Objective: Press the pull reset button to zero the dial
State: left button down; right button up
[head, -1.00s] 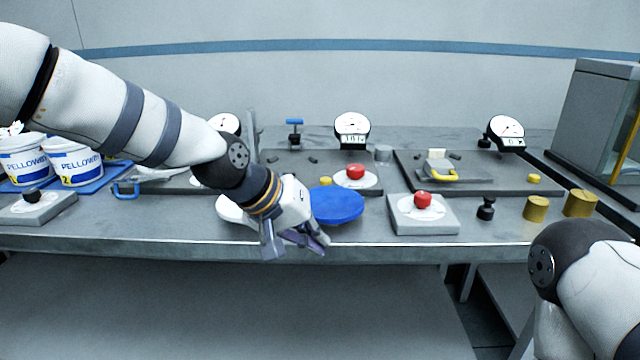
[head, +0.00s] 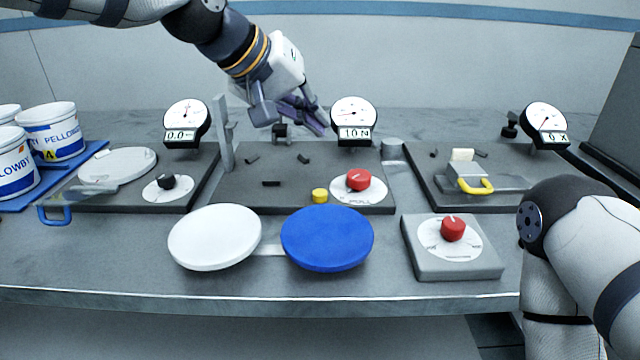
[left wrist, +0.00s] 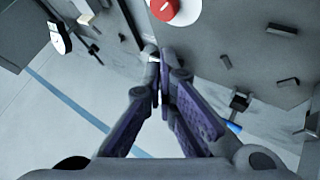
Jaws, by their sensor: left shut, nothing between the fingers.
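The dial of the middle station (head: 354,115) is white and round, with a display that seems to read 10 N. A small yellow button (head: 320,195) stands on the middle dark plate, left of a red knob (head: 358,180) whose white disc seems lettered PULL. My left gripper (head: 318,120) is shut and empty, raised behind the plate, just left of the dial and well away from the button. In the left wrist view its fingers (left wrist: 160,62) meet, with the red knob (left wrist: 177,8) beyond them. The button is not visible there. My right gripper is out of view.
A white disc (head: 215,237) and a blue disc (head: 327,238) stand at the front. A grey box with a red knob (head: 453,229) is to their right. Other stations with dials (head: 187,123) (head: 546,126) flank the middle one. Labelled tubs (head: 52,132) stand left.

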pick_arm(q)
jog(key=b, duration=0.1)
send_over(316, 191)
notch_tip(316, 191, down, 7)
jog(key=shift+f, duration=0.9)
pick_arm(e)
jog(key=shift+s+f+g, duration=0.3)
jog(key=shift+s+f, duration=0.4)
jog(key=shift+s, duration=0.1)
pick_arm(q)
jog(key=shift+f, duration=0.1)
jog(key=shift+f, duration=0.35)
jog(key=shift+f, duration=0.55)
dwell(0.8)
jog(key=shift+r, duration=0.1)
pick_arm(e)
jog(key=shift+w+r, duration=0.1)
pick_arm(q)
jog(key=shift+r+p, duration=0.3)
jog(key=shift+r, duration=0.55)
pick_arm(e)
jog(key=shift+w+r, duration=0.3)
